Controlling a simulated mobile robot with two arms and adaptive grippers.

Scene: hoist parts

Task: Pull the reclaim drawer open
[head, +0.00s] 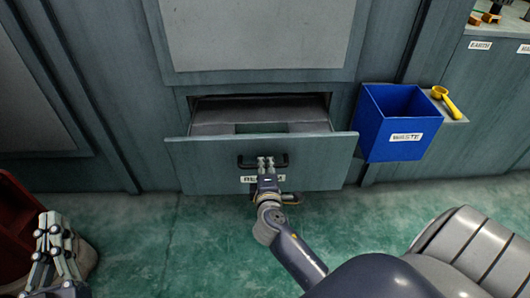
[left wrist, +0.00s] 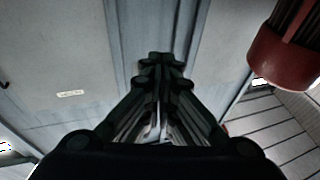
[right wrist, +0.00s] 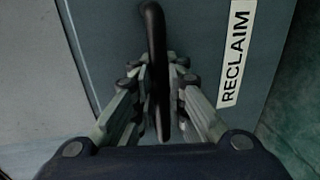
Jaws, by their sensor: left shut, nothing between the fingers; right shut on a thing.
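The reclaim drawer (head: 318,150) is a grey-green drawer low in the cabinet, and it stands partly out, with its inside showing behind the front. Its dark bar handle (head: 247,161) is at the middle of the front; in the right wrist view the handle (right wrist: 154,40) runs between the fingers. The RECLAIM label (right wrist: 236,50) is beside it. My right gripper (head: 265,162) is shut on the handle. My left gripper (head: 55,225) is shut and empty at the lower left, away from the drawer; it also shows in the left wrist view (left wrist: 162,60).
A blue WASTE bin (head: 390,125) hangs right of the drawer, with a yellow scoop (head: 446,100) on a small ledge beside it. A red container (head: 15,225) stands at the left edge. The green floor in front of the drawer (head: 150,230) is clear.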

